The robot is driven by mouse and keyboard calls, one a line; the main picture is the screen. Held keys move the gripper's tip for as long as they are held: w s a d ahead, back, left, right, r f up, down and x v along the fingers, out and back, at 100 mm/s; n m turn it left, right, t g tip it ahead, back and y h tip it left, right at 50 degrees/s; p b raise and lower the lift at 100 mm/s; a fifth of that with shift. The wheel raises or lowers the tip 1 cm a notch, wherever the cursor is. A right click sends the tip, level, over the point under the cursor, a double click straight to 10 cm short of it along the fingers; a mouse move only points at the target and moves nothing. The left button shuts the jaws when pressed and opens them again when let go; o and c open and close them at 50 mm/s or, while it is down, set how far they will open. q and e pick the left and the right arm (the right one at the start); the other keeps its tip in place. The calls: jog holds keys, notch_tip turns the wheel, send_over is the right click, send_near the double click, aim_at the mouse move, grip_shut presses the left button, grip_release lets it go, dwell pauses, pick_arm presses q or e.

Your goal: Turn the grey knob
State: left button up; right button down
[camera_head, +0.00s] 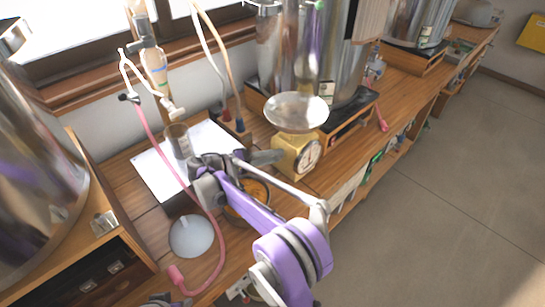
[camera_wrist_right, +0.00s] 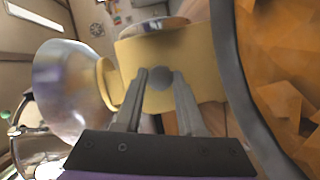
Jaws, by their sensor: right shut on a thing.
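A yellow kitchen scale (camera_head: 297,154) with a round dial and a shiny metal bowl (camera_head: 296,111) stands on the wooden bench in the head view. In the right wrist view its yellow body (camera_wrist_right: 190,55) fills the middle, tilted by the camera angle. The round grey knob (camera_wrist_right: 162,78) is on the scale's side, between my right fingertips. My right gripper (camera_head: 272,157) reaches the scale's left side from the front and is shut on the knob. The head view does not show the knob; my gripper is in front of it.
A dark-rimmed bowl with orange pieces (camera_wrist_right: 290,95) is close beside my right gripper. A pink hose (camera_head: 168,155) hangs left of my arm. Metal vessels stand at the left and behind the scale. The floor (camera_head: 430,190) at the right is clear.

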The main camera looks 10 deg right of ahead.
dwell(0.3)
jog(key=c, duration=0.5)
grip_release()
pick_arm(q)
jog(key=shift+r, duration=0.2)
pick_arm(e)
jog(key=v, duration=1)
jog(key=shift+a, duration=0.4)
jog(key=shift+s+d+r, duration=0.1)
